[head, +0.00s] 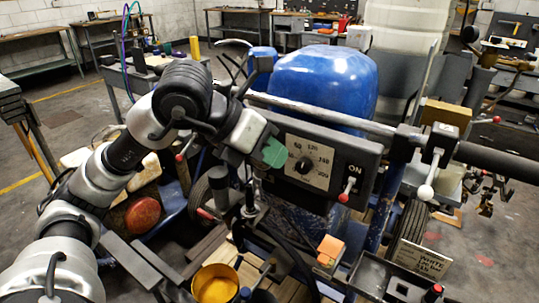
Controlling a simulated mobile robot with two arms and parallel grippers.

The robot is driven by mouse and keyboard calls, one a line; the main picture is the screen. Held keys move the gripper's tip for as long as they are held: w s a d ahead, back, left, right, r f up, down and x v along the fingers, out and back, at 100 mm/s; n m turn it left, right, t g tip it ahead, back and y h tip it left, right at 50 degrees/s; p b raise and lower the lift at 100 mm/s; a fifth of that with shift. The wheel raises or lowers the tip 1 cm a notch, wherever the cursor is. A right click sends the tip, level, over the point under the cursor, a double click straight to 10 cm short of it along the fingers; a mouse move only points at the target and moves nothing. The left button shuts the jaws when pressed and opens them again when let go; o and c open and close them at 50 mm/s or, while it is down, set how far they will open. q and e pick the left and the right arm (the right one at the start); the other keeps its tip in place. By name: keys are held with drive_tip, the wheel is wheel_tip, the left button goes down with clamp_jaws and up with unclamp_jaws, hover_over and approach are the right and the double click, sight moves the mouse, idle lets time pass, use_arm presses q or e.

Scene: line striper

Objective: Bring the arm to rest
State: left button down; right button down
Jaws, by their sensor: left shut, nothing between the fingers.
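My left arm comes in from the left, bends over at a dark joint and reaches to the machine's control panel. My left gripper (273,153), at the end of the pale wrist, is shut and empty in front of the panel's left part. Its green tip shows; the fingers are small and partly hidden. The line striper's blue tank (325,83) stands behind the panel (367,158). The panel carries a dial (307,165) and a red-tipped switch (345,192) below the word ON. My right gripper is not in view.
A handlebar (490,160) and a white-knobbed lever (432,170) stand at the right. A yellow paint pail (215,288) and an orange block (330,248) sit low in front. Workbenches (30,37) line the back wall. Open floor shows at the far left.

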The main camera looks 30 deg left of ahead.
use_arm(q)
drive_tip(key=shift+s+a+r, duration=0.15)
drive_tip(key=shift+s+r, duration=0.05)
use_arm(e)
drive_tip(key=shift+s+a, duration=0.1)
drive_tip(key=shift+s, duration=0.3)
use_arm(q)
drive_tip(key=shift+s, duration=0.1)
